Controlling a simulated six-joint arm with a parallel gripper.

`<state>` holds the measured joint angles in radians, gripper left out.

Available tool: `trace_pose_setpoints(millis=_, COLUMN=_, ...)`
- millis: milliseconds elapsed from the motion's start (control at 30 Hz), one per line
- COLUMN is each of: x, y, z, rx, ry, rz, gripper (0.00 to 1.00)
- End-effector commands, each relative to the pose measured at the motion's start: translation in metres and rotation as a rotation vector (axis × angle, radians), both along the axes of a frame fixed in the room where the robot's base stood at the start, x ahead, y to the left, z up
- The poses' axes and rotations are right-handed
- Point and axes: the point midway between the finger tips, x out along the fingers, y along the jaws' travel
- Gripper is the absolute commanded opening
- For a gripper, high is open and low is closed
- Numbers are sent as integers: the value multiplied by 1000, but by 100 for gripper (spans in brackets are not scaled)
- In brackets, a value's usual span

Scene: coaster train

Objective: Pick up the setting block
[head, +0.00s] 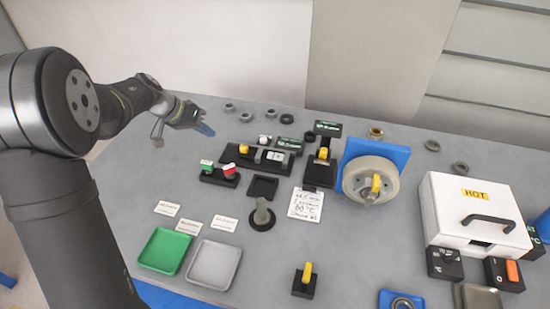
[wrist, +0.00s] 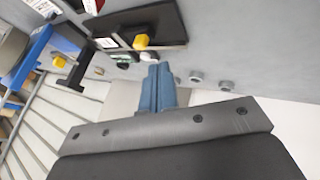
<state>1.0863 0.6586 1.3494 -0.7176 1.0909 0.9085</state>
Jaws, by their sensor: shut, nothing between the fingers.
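My gripper (head: 205,130) is at the upper left in the head view, over the table's back left edge. Its blue fingers also show in the wrist view (wrist: 159,85), pressed together and empty. I cannot tell for certain which thing is the setting block. A small pale block (head: 275,156) sits on the black fixture (head: 240,163) with a yellow knob (head: 244,149), to the right of my gripper and apart from it. The black fixture and its yellow knob (wrist: 141,41) show near the top of the wrist view, beyond the fingertips.
A blue stand with a grey wheel (head: 372,181), a white HOT box (head: 475,215) and a black post fixture (head: 322,172) stand at the right. Green (head: 164,251) and grey (head: 214,265) trays lie in front. Several rings (head: 246,117) lie at the back.

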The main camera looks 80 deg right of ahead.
Motion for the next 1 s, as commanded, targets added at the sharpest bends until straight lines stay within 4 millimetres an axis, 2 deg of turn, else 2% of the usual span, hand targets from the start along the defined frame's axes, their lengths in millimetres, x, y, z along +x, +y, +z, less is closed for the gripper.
trace_pose_setpoints(millis=67, x=0, y=0, z=0, rx=0, ry=0, rz=0, gripper=0)
trace_pose_setpoints(millis=267, x=0, y=0, z=0, rx=0, ry=0, rz=0, gripper=37)
trace_pose_setpoints(millis=500, x=0, y=0, z=0, rx=0, ry=0, rz=-1, gripper=38)
trace_pose_setpoints(millis=600, x=-7, y=-2, z=2, rx=-2, ry=-18, rz=-40, gripper=38)
trace_pose_setpoints(millis=667, x=-18, y=-7, z=5, rx=-7, ry=-50, rz=-109, gripper=38)
trace_pose_setpoints(millis=767, x=-49, y=-17, z=14, rx=-20, ry=-147, rz=-313, gripper=38)
trace_pose_setpoints(millis=1000, x=-137, y=-36, z=50, rx=-42, ry=-463, rz=-961, gripper=38)
